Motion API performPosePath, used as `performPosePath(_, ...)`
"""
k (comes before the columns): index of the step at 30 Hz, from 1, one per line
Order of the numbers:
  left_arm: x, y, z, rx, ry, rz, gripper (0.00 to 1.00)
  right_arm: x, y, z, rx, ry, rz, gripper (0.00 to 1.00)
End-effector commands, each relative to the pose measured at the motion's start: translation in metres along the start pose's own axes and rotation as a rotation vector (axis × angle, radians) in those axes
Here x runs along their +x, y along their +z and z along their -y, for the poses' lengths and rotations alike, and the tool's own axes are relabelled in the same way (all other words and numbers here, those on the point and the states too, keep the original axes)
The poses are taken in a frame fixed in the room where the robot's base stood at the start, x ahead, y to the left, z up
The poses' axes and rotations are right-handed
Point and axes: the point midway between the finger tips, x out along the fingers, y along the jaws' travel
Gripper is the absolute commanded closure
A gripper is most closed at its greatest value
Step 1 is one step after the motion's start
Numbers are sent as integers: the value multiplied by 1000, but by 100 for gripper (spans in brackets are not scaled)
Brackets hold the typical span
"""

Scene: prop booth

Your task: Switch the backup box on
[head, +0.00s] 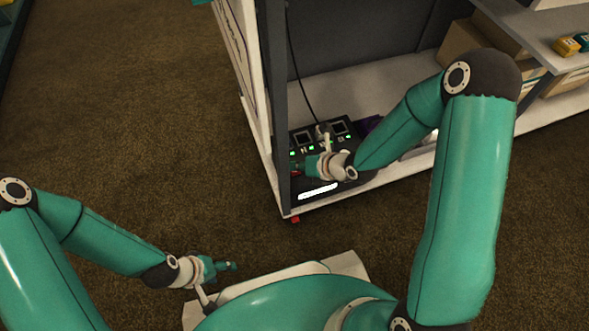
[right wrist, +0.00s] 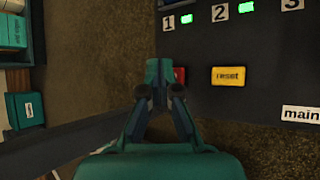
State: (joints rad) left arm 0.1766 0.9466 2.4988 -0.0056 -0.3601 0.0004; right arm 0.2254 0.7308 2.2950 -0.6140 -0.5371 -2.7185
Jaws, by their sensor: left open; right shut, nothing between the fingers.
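A dark control box (head: 340,126) sits on the low shelf of the booth, with lit green lamps. I see no label reading backup. My right gripper (right wrist: 160,68) is shut and empty at the panel's left edge, partly covering a red part (right wrist: 180,75); I cannot tell whether they touch. My left gripper (head: 233,266) is open and empty, away from the box.
A dark post (head: 274,90) stands at the shelf's left corner. A black cable (head: 298,65) hangs down to the box. Cardboard boxes (head: 470,50) stand at right. The brown carpet (head: 140,120) at left is clear.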

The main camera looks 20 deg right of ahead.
Motion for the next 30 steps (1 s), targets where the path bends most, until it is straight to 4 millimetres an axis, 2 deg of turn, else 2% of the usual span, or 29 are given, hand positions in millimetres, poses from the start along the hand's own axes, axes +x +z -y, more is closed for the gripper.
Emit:
performPosePath(15, -26, 0, -9, 0, 0, 0, 42, -36, 26, -27, -1, 0, 0, 100)
performPosePath(30, -26, 0, -9, 0, 0, 0, 42, -38, 28, -28, 0, 0, 1, 100)
